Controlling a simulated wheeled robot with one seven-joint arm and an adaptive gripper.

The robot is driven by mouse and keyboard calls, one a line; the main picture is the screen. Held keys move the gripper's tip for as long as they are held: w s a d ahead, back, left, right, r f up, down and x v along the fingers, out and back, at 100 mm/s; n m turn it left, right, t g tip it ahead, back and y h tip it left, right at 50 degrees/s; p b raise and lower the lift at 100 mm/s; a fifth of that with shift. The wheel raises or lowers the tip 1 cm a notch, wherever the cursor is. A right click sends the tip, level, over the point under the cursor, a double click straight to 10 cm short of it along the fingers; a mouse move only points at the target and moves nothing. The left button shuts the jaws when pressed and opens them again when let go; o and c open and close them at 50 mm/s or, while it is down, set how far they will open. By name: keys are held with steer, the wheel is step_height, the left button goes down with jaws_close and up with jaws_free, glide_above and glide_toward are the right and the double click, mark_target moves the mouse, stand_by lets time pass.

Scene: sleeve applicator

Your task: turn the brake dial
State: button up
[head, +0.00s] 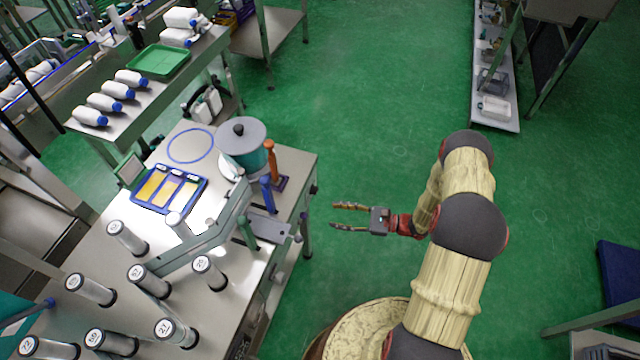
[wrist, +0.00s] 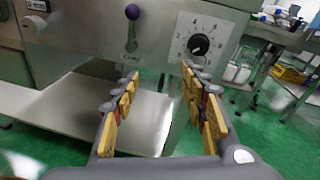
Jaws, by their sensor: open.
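The brake dial (wrist: 199,44) is a black round knob on a pale plate marked with numbers, on the front of a grey metal cabinet. It shows in the wrist view, upper right of centre; I cannot make it out in the head view. My gripper (head: 334,216) is open and empty, over the floor to the right of the bench. In the wrist view my gripper's fingers (wrist: 158,78) point toward the cabinet front, apart from the dial, which lies beyond and above the right fingertip.
A lever with a purple ball (wrist: 132,12) stands left of the dial. A metal shelf (wrist: 90,115) sticks out below. The bench (head: 305,160) holds a lidded pot (head: 243,145), a blue tray (head: 145,200) and several labelled cylinders (head: 128,238). Green floor is clear right of the bench.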

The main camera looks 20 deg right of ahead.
steer(key=t, duration=0.2)
glide_toward(317, 191)
steer(key=f, duration=0.2)
steer(key=x, duration=0.2)
steer(key=b+x, duration=0.1)
steer(key=x, duration=0.2)
steer(key=r+x, duration=0.1)
steer(key=x, duration=0.2)
steer(key=shift+w, duration=0.3)
steer(key=c, duration=0.3)
steer(key=shift+a, duration=0.1)
steer(key=c, duration=0.8)
jaws_close()
